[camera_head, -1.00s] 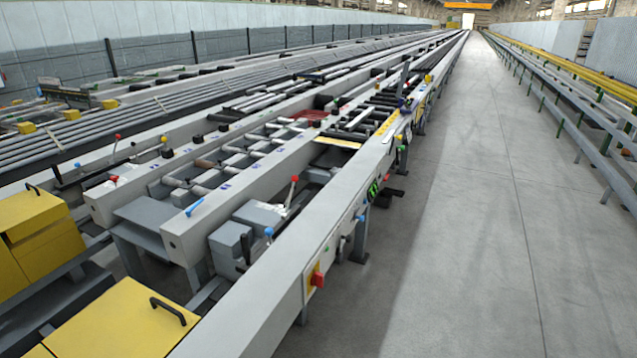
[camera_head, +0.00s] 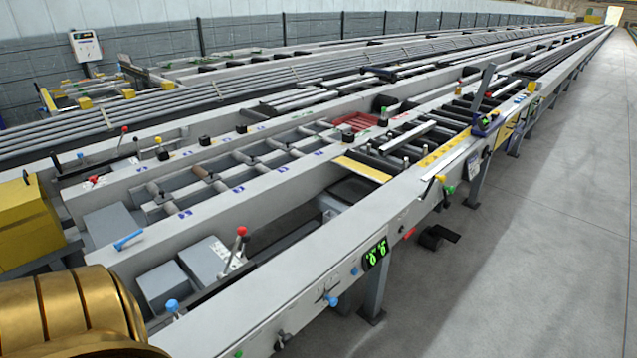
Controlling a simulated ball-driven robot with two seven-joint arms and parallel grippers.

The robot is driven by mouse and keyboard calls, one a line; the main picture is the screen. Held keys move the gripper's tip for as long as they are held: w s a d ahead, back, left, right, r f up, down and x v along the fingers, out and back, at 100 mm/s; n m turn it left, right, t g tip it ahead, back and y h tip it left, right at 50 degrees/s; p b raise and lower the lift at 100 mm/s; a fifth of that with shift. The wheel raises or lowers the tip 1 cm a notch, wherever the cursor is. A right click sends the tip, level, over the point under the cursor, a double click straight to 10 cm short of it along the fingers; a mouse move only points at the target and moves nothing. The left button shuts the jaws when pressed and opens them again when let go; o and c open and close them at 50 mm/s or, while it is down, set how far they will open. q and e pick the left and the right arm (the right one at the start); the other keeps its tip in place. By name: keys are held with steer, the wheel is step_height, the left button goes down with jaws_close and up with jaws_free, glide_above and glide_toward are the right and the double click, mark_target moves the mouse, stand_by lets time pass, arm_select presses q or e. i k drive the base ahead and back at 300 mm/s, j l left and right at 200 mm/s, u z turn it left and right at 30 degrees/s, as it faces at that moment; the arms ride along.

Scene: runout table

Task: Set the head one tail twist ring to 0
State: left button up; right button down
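I cannot make out a twist ring for head one's tail in this view; the parts are too small to tell. The long grey runout table (camera_head: 285,278) runs from the bottom towards the upper right. On its side is a small black display (camera_head: 376,254) with green digits too small to read surely. Blue knobs (camera_head: 331,302) sit low on the same side. A lever with a red ball (camera_head: 241,231) stands beside grey boxes (camera_head: 164,286) inside the frame. Neither gripper is in view.
A glossy gold rounded part, seemingly of my own arm, fills the lower left corner. A black foot-pedal-like block (camera_head: 438,237) sits on the floor beside the table. The grey floor (camera_head: 540,270) to the right is clear. A yellow box (camera_head: 28,222) stands at the left.

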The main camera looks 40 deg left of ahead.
mark_target(246, 239)
steer(key=i+u, duration=0.15)
steer(key=i, duration=0.4)
steer(key=i+l+u, duration=0.1)
steer(key=i, duration=0.45)
steer(key=i+u, duration=0.2)
steer(key=u, duration=0.2)
steer(key=i+l+u, duration=0.1)
steer(key=u, duration=0.35)
steer(key=i+l+u, duration=0.15)
steer(key=i+u, duration=0.25)
steer(key=k, duration=0.1)
